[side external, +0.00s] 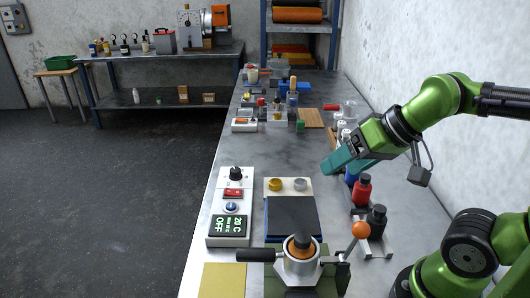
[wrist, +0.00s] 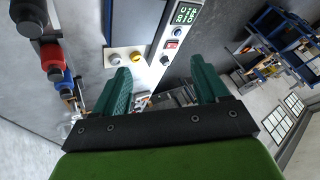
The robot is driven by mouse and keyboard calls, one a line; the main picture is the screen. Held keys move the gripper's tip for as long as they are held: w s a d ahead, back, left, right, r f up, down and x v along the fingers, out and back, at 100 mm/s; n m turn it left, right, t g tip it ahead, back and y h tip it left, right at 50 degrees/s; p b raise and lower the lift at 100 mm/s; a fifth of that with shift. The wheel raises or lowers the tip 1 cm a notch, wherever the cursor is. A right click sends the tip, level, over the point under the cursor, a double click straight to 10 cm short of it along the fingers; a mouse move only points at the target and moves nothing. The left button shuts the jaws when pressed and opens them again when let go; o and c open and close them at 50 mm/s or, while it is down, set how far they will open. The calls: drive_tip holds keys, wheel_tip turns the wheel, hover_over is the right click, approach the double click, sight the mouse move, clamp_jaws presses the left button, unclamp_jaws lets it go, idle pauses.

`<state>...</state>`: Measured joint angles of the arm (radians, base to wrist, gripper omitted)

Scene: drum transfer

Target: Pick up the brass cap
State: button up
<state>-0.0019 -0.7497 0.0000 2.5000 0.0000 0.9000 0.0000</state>
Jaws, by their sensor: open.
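The brass cap (side external: 275,185) is a small yellow-gold round piece on a pale block at the back of the dark plate. A silver-grey cap (side external: 300,184) sits just to its right. In the wrist view the brass cap (wrist: 136,57) shows between my finger tips, beside the silver cap (wrist: 115,59). My gripper (side external: 333,162) has teal fingers and is at the right side of the bench, above and to the right of the cap. It is open and empty, and it also shows in the wrist view (wrist: 160,67).
A red bottle (side external: 362,191) and a black bottle (side external: 376,220) stand in a rack at right; a blue bottle is partly hidden by my gripper. A control box (side external: 232,205) is left of the plate. A clamp device (side external: 302,262) with an orange-knobbed lever stands in front.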

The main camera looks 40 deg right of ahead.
wheel_tip(320, 180, down, 2)
drive_tip(key=w+a+g, duration=0.1)
drive_tip(key=w+g, duration=0.1)
drive_tip(key=w, duration=0.1)
drive_tip(key=m+g+h, duration=0.2)
drive_tip(key=m+h, duration=0.3)
approach(275, 182)
drive_tip(key=x, duration=0.3)
drive_tip(key=shift+s+a+f, duration=0.1)
drive_tip(key=shift+s+a, duration=0.05)
drive_tip(key=shift+a, duration=0.15)
drive_tip(key=shift+d+x, duration=0.2)
drive_tip(key=shift+x, duration=1.2)
drive_tip(key=shift+d+x, duration=0.2)
drive_tip(key=shift+x, duration=1.15)
drive_tip(key=shift+r, duration=0.2)
drive_tip(key=c, duration=1.2)
